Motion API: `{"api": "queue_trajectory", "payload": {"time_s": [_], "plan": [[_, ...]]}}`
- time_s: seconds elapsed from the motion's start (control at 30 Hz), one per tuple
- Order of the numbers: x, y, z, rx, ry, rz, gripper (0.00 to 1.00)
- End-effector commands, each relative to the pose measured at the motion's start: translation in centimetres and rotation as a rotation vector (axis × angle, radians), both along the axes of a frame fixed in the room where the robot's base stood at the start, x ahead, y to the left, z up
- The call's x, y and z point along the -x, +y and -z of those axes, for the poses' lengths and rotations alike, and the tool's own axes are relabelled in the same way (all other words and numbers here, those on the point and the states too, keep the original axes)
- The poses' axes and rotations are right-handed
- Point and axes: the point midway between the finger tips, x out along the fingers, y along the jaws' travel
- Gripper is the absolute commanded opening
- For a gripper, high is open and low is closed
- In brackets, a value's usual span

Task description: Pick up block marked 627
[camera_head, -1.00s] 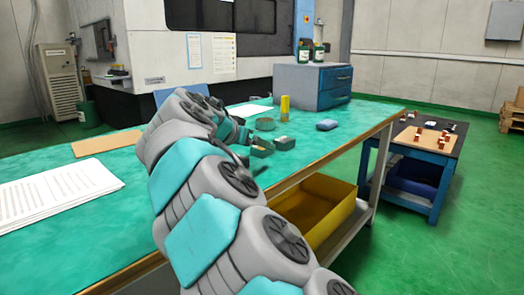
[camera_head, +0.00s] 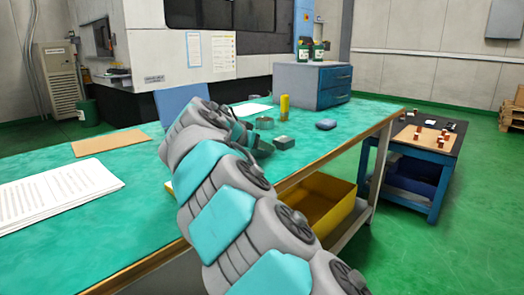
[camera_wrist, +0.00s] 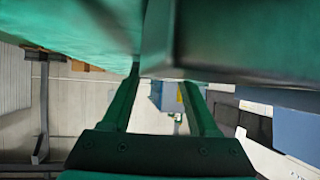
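A small grey-green block (camera_head: 284,142) lies on the green tabletop, just right of my gripper (camera_head: 259,147) in the head view. No number can be read on it, so I cannot tell whether it is block 627. In the wrist view the two green fingers of my gripper (camera_wrist: 160,78) are apart. A large, dark, block-like shape (camera_wrist: 240,42) fills the upper right, close to the right fingertip. Whether it touches the finger, I cannot tell. My arm hides part of the table around the gripper in the head view.
A blue drawer cabinet (camera_head: 312,85) is behind. Papers (camera_head: 57,193) lie at left on the workbench (camera_head: 110,225). A yellow bin (camera_head: 318,203) sits below.

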Motion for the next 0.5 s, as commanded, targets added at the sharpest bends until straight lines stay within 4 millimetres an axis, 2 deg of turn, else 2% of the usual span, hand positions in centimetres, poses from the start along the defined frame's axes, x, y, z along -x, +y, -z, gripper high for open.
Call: {"api": "queue_trajectory", "payload": {"time_s": [0.07, 0.4, 0.5], "plan": [[0.00, 0.00, 0.02, 0.000, 0.000, 0.000, 0.40], [0.01, 0.00, 0.02, 0.000, 0.000, 0.000, 0.01], [0.00, 0.02, 0.02, 0.000, 0.000, 0.000, 0.00]]}}
